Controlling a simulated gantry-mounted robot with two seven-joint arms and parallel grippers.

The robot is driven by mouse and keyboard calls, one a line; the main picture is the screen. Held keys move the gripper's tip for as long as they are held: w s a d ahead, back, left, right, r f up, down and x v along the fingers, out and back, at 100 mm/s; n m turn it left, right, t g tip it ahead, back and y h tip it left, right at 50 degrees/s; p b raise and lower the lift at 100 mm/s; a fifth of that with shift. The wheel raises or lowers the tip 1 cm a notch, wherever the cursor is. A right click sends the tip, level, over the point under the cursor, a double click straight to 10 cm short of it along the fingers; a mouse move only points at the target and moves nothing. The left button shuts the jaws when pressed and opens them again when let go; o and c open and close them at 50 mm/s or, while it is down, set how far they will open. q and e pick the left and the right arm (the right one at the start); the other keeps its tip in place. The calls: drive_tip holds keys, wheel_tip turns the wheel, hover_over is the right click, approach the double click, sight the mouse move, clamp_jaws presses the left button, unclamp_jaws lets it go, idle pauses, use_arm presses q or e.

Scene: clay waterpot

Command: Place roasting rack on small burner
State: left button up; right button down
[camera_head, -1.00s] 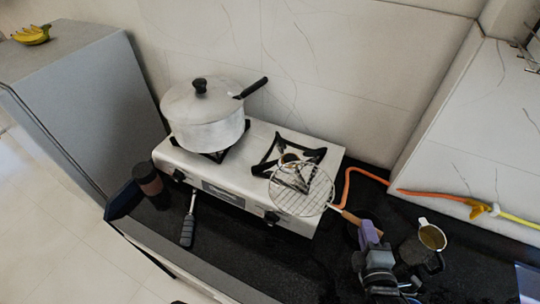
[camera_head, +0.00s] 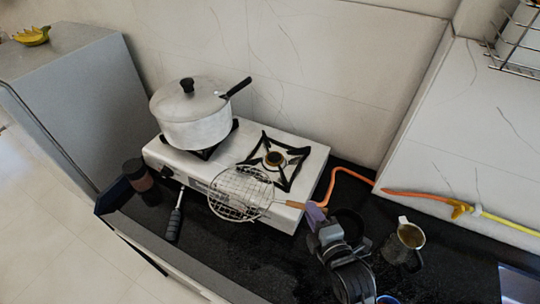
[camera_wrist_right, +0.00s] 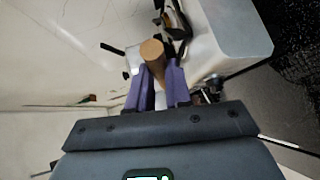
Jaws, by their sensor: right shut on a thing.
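The roasting rack (camera_head: 240,193) is a round wire grid with a wooden handle (camera_head: 297,205). In the head view it overlaps the stove's front edge, in front and to the left of the right burner. Its height above the stove is hard to tell. My right gripper (camera_head: 315,215) is shut on the handle, right of the rack. In the right wrist view the handle's wooden end (camera_wrist_right: 152,50) stands out between the purple fingers (camera_wrist_right: 155,90). The small burner (camera_head: 274,159) with its black grate is bare on the right half of the white stove (camera_head: 222,160). My left gripper is out of view.
A lidded pot (camera_head: 190,115) stands on the left burner. A dark-handled utensil (camera_head: 174,222) and a brown-black jar (camera_head: 138,175) are in front at left. A metal cup (camera_head: 410,236) stands right of my gripper. An orange hose (camera_head: 345,174) runs behind it.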

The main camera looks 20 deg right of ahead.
drive_tip(key=d+r+m+h+p, duration=0.1)
drive_tip(key=d+r+p, duration=0.1)
drive_tip(key=d+r, duration=0.45)
drive_tip(key=d+r+m+h+p, duration=0.1)
drive_tip(key=d+r+p, duration=0.15)
drive_tip(key=d, duration=0.65)
drive_tip(key=w+a+f+b, duration=0.2)
drive_tip(key=w+f, duration=0.8)
drive_tip(key=shift+w+f, duration=0.25)
drive_tip(key=shift+w, duration=0.1)
drive_tip(key=shift+d+f, duration=0.1)
drive_tip(key=c, duration=1.1)
unclamp_jaws()
drive_tip(key=shift+f, duration=0.1)
drive_tip(key=shift+o, duration=0.2)
drive_tip(key=shift+n, duration=0.3)
